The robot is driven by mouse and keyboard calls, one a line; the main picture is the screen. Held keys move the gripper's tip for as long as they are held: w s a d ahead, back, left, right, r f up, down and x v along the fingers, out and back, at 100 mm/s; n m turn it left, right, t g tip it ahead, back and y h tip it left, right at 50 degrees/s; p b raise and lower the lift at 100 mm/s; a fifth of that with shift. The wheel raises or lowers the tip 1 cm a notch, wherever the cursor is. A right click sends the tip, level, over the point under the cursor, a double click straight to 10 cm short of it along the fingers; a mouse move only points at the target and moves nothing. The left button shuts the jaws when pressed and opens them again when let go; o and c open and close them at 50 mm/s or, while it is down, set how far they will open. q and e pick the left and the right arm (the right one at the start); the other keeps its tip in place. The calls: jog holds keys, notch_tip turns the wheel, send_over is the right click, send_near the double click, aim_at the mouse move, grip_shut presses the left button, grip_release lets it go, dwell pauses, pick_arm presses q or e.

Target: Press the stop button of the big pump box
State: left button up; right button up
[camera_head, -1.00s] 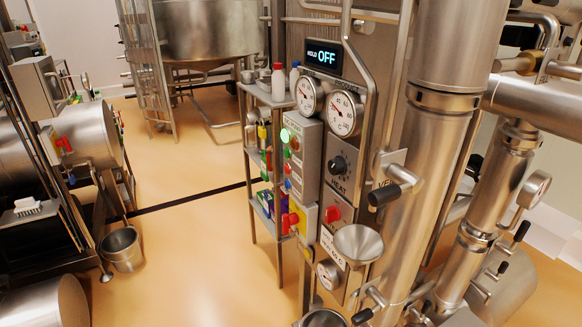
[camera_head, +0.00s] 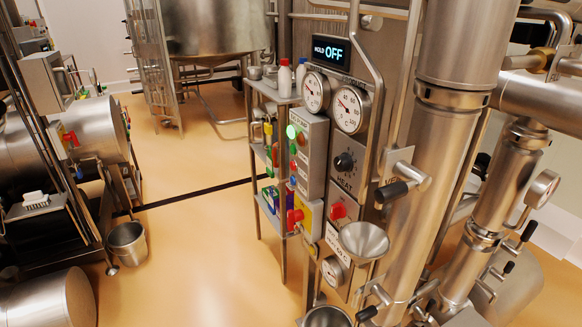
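A grey pump box (camera_head: 314,150) is mounted on the left side of the machine panel in the middle of the view. Its front faces left and is seen at a steep angle. A green lamp or button (camera_head: 291,131) glows near its top, with small red, green and blue controls below it. Their labels are too small to read, so I cannot tell which one is the stop button. Below the box, a yellow box (camera_head: 312,219) carries a large red button (camera_head: 294,217). Neither of my grippers is in view.
The panel has a display (camera_head: 330,50) reading OFF, two dials, a heat knob (camera_head: 344,162) and a red switch (camera_head: 338,211). A shelf rack (camera_head: 268,92) with bottles stands left of it. A bucket (camera_head: 127,242) stands farther left. The orange floor between is clear.

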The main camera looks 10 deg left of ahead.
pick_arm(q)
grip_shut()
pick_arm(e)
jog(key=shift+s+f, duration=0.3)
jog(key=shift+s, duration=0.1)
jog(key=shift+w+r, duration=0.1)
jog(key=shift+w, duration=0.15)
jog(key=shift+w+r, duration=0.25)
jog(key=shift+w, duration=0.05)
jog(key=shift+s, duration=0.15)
